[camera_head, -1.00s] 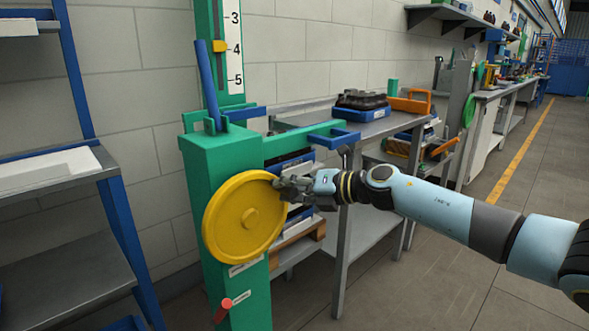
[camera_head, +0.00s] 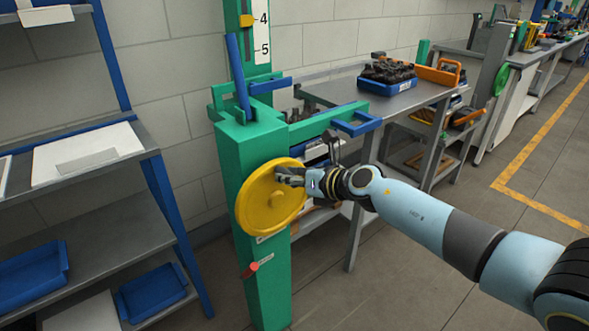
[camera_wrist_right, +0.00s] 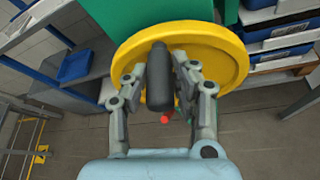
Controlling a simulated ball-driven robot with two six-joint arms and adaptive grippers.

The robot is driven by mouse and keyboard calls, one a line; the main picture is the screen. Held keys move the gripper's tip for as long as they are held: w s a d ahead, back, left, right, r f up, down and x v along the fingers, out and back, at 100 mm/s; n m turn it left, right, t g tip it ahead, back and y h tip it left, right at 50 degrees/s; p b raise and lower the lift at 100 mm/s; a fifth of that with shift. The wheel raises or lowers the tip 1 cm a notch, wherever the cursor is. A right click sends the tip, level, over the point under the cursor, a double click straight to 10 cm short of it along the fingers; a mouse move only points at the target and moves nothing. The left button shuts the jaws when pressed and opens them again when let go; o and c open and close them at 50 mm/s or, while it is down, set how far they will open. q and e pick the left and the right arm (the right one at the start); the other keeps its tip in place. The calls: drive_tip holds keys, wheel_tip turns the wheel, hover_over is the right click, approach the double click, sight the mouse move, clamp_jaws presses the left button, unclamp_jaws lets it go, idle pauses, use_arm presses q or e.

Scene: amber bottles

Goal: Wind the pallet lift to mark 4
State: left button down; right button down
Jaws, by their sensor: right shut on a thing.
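The green pallet lift column (camera_head: 252,215) stands in the middle of the head view, with a yellow handwheel (camera_head: 258,215) on its front. My right gripper (camera_head: 287,177) is at the wheel's upper right part. In the wrist view, its fingers (camera_wrist_right: 160,85) close around the wheel's dark upright grip (camera_wrist_right: 160,78), and the yellow wheel (camera_wrist_right: 222,62) lies behind it. A white scale (camera_head: 262,35) shows 4 and 5. The yellow pointer (camera_head: 246,20) beside it is about level with 4. My left gripper is not in view.
A metal shelf with blue trays (camera_head: 152,292) stands at left. Open floor lies at right.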

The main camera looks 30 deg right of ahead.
drive_tip(key=shift+a+f, duration=0.1)
drive_tip(key=shift+a, duration=0.15)
drive_tip(key=c, duration=1.1)
unclamp_jaws()
drive_tip(key=shift+s+d, duration=0.1)
drive_tip(key=shift+s, duration=0.05)
drive_tip(key=v, duration=1.1)
drive_tip(key=shift+s+r, duration=0.25)
drive_tip(key=shift+s, duration=0.1)
